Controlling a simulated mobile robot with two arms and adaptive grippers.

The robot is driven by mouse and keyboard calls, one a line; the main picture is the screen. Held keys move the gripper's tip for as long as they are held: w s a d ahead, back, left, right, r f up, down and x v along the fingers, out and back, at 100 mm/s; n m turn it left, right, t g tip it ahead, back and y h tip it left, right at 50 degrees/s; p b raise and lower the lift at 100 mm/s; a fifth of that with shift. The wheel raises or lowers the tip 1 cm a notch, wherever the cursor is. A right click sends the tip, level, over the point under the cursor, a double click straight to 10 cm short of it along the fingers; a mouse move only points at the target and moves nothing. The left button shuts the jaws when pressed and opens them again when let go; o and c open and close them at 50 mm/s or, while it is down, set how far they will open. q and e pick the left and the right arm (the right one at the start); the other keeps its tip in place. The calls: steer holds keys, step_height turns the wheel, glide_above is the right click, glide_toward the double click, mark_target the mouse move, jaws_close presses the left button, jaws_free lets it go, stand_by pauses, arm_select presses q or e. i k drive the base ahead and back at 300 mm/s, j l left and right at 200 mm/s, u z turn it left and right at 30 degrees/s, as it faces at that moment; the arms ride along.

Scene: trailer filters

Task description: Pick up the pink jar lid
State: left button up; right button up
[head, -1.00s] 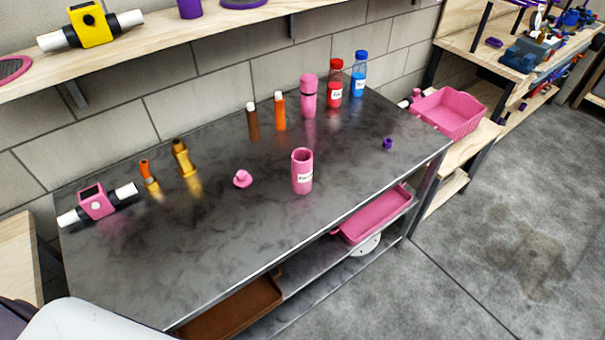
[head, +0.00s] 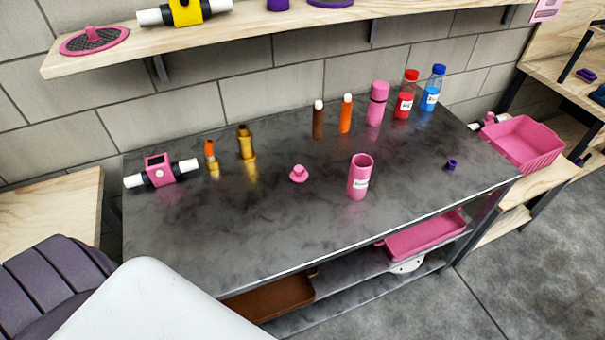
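The pink jar lid (head: 299,174) lies on the dark metal table (head: 230,225), near its middle. It is a small round piece with a knob on top. An open, empty-looking pink jar (head: 359,178) with a white label stands upright to its right, apart from it. Neither gripper shows in the head view.
Behind stand a brown tube (head: 318,122), an orange tube (head: 346,116), a closed pink jar (head: 377,104), a red bottle (head: 405,97) and a blue bottle (head: 431,90). Gold fittings (head: 246,146) and a pink meter (head: 159,172) stand left. A shelf (head: 240,29) overhangs the back.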

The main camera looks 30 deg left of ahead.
mark_target(299, 175)
steer(key=i+l+u, duration=0.15)
steer(key=u, duration=0.35)
steer(key=i+l+u, duration=0.15)
steer(key=l+u, duration=0.3)
steer(key=j, duration=0.15)
